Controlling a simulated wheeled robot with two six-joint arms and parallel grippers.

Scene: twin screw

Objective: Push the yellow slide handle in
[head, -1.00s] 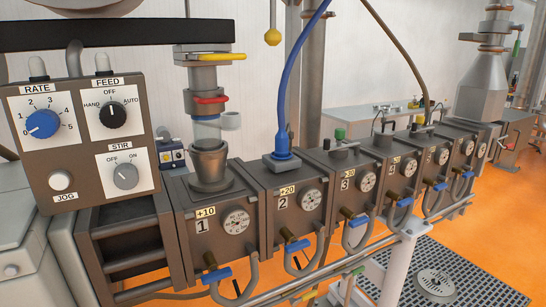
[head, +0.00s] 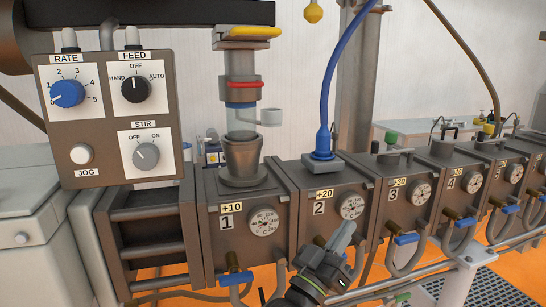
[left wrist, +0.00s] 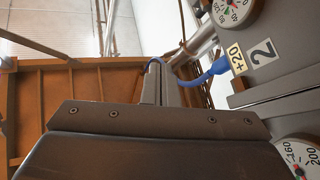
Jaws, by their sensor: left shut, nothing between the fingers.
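The yellow slide handle (head: 248,32) is a flat bar at the top of the feed column, just under a dark horizontal beam. It sticks out toward the right. The column below it has a red ring (head: 244,85), a clear section and a dark funnel (head: 243,158) on barrel block 1. My left gripper (head: 343,234) is low in front of block 2, well below and right of the handle, shut and empty. Its closed fingers (left wrist: 157,82) show in the left wrist view, where I cannot see the handle. My right gripper is not in view.
A control box (head: 108,118) with knobs stands left of the column. The dark beam (head: 150,12) crosses above the handle. A blue hose (head: 328,80) rises from block 2. A yellow ball-shaped piece (head: 313,13) hangs right of the handle. Gauges and blue-handled valves line the blocks' fronts.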

